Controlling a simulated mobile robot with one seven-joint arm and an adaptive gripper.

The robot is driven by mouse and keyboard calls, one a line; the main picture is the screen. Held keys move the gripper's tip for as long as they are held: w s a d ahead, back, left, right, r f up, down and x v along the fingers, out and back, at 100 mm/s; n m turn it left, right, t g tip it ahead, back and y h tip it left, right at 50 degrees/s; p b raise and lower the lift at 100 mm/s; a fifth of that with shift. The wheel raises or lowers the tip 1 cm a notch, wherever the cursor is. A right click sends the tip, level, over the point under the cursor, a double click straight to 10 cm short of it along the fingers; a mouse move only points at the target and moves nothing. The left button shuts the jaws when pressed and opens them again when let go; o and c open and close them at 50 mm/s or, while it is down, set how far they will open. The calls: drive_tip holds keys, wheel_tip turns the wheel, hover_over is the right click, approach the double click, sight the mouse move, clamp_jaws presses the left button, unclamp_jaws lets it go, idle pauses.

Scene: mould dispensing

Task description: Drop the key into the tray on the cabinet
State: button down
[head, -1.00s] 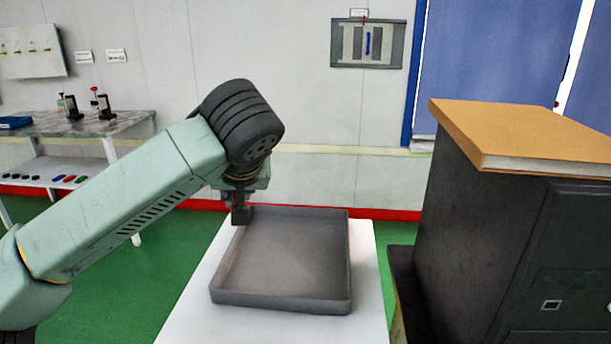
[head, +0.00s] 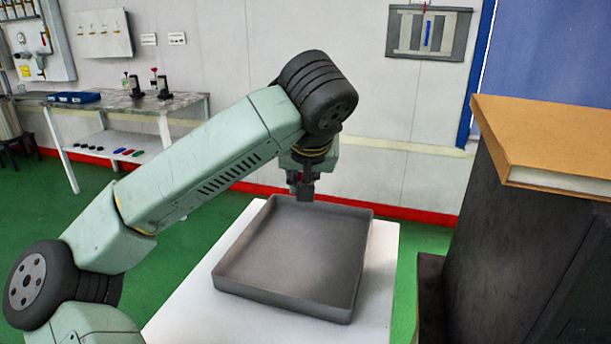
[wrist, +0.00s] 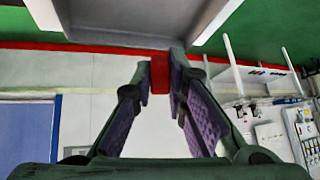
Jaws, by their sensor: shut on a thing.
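My gripper (head: 304,190) hangs pointing down at the far rim of the tray, nearer the rim's left corner. Its height above the rim is hard to tell. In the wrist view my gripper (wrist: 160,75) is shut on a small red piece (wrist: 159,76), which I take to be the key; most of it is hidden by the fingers. The key cannot be made out in the head view. The grey, shallow, square tray (head: 280,301) looks empty. It sits on the white cabinet (head: 195,309).
A dark cabinet with a brown top (head: 550,135) stands close on the right. A workbench (head: 125,105) with small tools and coloured pieces stands back left against the wall. A grey panel (head: 430,32) hangs on the wall. Green floor is open to the left.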

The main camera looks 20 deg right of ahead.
drive_tip(key=b, duration=0.8)
hover_over(303, 255)
drive_tip(key=shift+f, duration=5.6)
drive_tip(key=shift+f, duration=0.2)
drive_tip(key=shift+f+b, duration=0.65)
drive_tip(key=shift+b, duration=0.1)
drive_tip(key=c, duration=1.5)
unclamp_jaws()
drive_tip(key=shift+r, duration=0.1)
drive_tip(key=v, duration=1.2)
